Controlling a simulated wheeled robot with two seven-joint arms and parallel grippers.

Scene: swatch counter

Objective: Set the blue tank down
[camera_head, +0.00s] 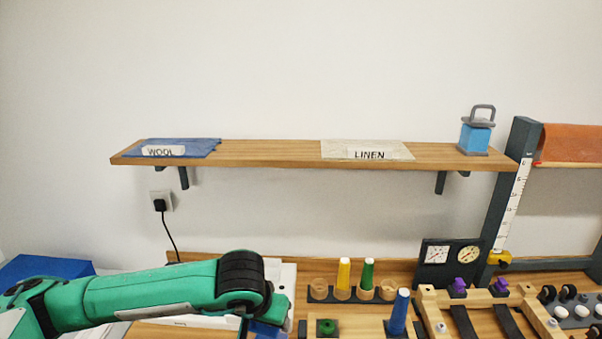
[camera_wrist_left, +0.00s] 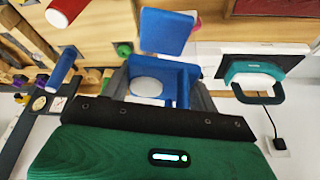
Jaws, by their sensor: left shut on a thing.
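The blue tank (camera_wrist_left: 178,75) is between the dark fingers of my left gripper (camera_wrist_left: 160,82) in the left wrist view, and the gripper is shut on it. A flat blue panel (camera_wrist_left: 163,32) stands out beyond its body, like an open lid. A pale oval shows on the tank near the fingers. In the head view only a small blue part of the tank (camera_head: 266,329) shows below the end of my green left arm, low at the counter. Whether its underside touches anything is hidden. My right gripper is not in view.
A teal-handled iron (camera_wrist_left: 254,80) stands by a white appliance (camera_head: 286,281), partly behind my arm. To the right are a rack of coloured cones (camera_head: 343,275), a blue cone (camera_head: 399,312) and a gauge panel (camera_head: 449,263). A shelf (camera_head: 270,153) holds swatches and a blue lantern (camera_head: 475,137).

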